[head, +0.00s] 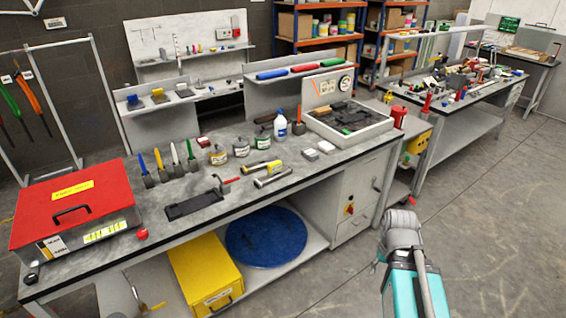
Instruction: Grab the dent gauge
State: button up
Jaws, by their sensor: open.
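I cannot tell for sure which thing is the dent gauge. A round white-faced dial (345,83) shows at the upright panel behind the grey tray, at the right end of the near bench, and looks most like a gauge. Several small tools lie on the bench, too small to name surely. My arm stands at the lower right, in front of the bench and apart from it. My gripper (379,259) shows only as a small part at the arm's left side, mostly hidden. It is open and touches nothing I can see.
The near bench (325,172) holds a red case (75,200), colored-handled tools, jars, a spray bottle (280,126) and a tray (372,132) of dark parts. A yellow box (205,275) and blue disc (266,237) sit on its lower shelf. The floor (490,215) at right is clear.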

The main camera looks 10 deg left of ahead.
aim_at(275, 167)
jog(key=u, duration=0.2)
jog(key=i, duration=1.15)
jog(key=u, duration=0.75)
